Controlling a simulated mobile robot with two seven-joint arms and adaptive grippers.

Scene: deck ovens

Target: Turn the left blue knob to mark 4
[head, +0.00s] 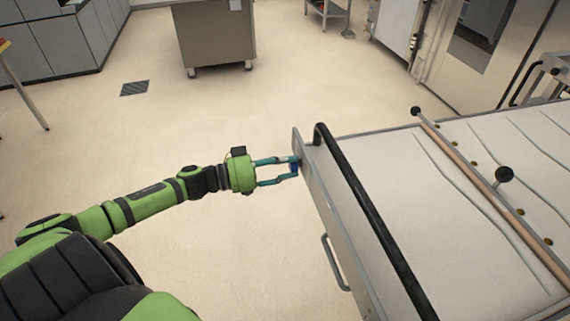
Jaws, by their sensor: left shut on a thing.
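A small blue knob (294,167) sits on the side panel of the metal loader or oven unit, near its far left corner. My left gripper (292,168) reaches it from the left, with its two teal fingers shut on the knob. The fingers hide much of the knob. Its mark and pointer are too small to read. My right gripper is not in the picture.
A black rail (370,215) runs along the unit's left edge, and a metal handle (333,262) sticks out below it. A white cloth-covered deck (420,200) fills the right. A wheeled cabinet (216,35) stands at the back. The floor left of the unit is clear.

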